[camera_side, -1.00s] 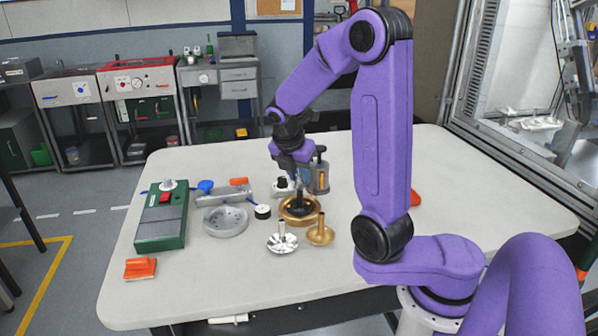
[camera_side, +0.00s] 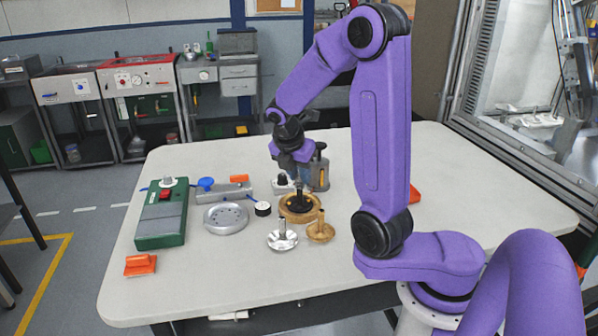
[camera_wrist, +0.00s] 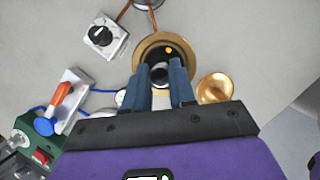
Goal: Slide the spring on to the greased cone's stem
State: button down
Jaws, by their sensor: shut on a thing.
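My gripper (camera_side: 298,180) points down over a brass-coloured housing (camera_side: 312,215). A dark cone with an upright stem (camera_side: 300,204) sits in it, with an orange dot (camera_wrist: 168,50) on its face in the wrist view. My two blue-grey fingers (camera_wrist: 162,78) are closed on a small pale ring-like thing (camera_wrist: 160,76), apparently the spring, seen end-on over the dark stem. The fingers hide much of it, and I cannot tell how far it is around the stem. A silver cone (camera_side: 282,240) and a brass cone (camera_side: 320,232) stand in front, stems up.
A dark-topped knob block (camera_side: 282,183) and a grey can (camera_side: 319,172) stand close behind the housing. A round grey dish (camera_side: 226,218), a black-topped disc (camera_side: 262,209) and a green control box (camera_side: 162,216) lie left.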

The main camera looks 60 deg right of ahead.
jog(key=shift+f, duration=0.55)
dwell(0.9)
jog(key=shift+c, duration=1.9)
grip_release()
notch_tip(320, 180, up, 8)
